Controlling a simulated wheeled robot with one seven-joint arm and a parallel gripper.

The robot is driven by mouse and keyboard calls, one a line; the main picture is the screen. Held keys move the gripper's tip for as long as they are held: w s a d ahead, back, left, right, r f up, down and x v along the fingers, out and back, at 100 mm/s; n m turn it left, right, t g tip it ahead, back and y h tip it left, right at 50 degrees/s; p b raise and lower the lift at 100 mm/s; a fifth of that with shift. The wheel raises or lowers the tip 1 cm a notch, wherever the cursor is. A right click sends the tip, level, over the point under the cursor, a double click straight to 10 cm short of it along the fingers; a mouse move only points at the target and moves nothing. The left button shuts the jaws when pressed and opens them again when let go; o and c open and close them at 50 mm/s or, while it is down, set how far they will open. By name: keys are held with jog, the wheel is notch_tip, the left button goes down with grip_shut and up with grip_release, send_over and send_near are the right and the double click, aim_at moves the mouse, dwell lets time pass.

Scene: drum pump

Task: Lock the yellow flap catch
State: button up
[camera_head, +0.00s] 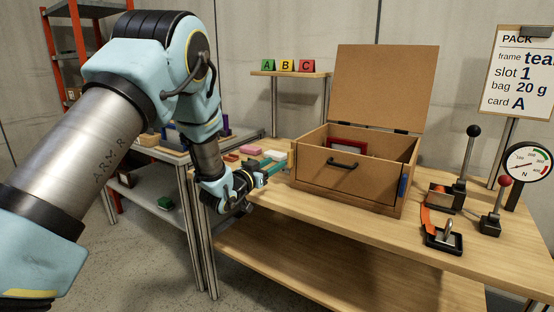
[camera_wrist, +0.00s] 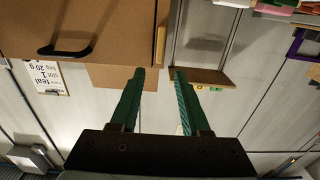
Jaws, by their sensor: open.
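No yellow flap catch can be made out for certain. A yellowish upright strip (camera_wrist: 161,45) shows at the edge of the wooden box in the wrist view; I cannot tell if it is the catch. The wooden box (camera_head: 340,184) stands on the table with its lid (camera_head: 385,88) raised; its front with the black handle also shows in the wrist view (camera_wrist: 110,25). My gripper (camera_head: 272,168) is open and empty, left of the box. In the wrist view its green fingers (camera_wrist: 159,74) are apart, just beyond the box's edge.
Right of the box stand an orange strap with a black-based lever (camera_head: 443,238), two knobbed levers (camera_head: 467,160) and a round gauge (camera_head: 527,163). Small coloured blocks (camera_head: 252,150) lie left of the box. A shelf with A, B, C cards (camera_head: 290,74) stands behind.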

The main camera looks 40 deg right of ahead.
aim_at(289, 154)
jog(key=p+x, duration=0.1)
jog(key=x, duration=0.8)
jog(key=shift+p, duration=0.4)
grip_shut()
